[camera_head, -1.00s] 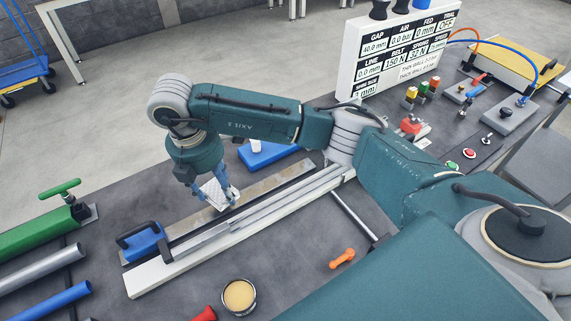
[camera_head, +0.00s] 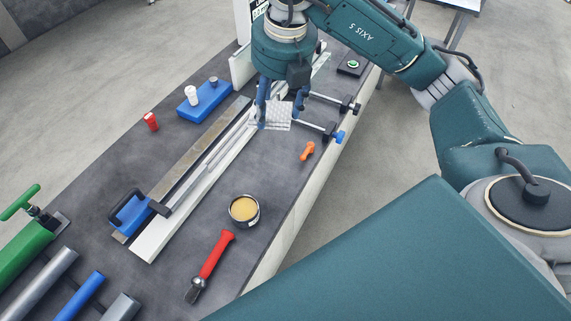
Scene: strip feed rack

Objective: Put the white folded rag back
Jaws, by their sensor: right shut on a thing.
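The white folded rag (camera_head: 277,117) is held between the fingers of my right gripper (camera_head: 276,108), near the far right end of the long metal rail (camera_head: 215,157). The gripper points down and is shut on the rag. The rag looks to be just above the rail and the dark bench top (camera_head: 279,171); I cannot tell whether it touches either. My left gripper is not in view.
A blue block with a white knob (camera_head: 205,101) and a red cap (camera_head: 151,121) lie behind the rail. A blue-handled clamp (camera_head: 129,213) sits at its near end. In front are an open tin (camera_head: 244,209), a red-handled tool (camera_head: 212,259) and an orange knob (camera_head: 308,150).

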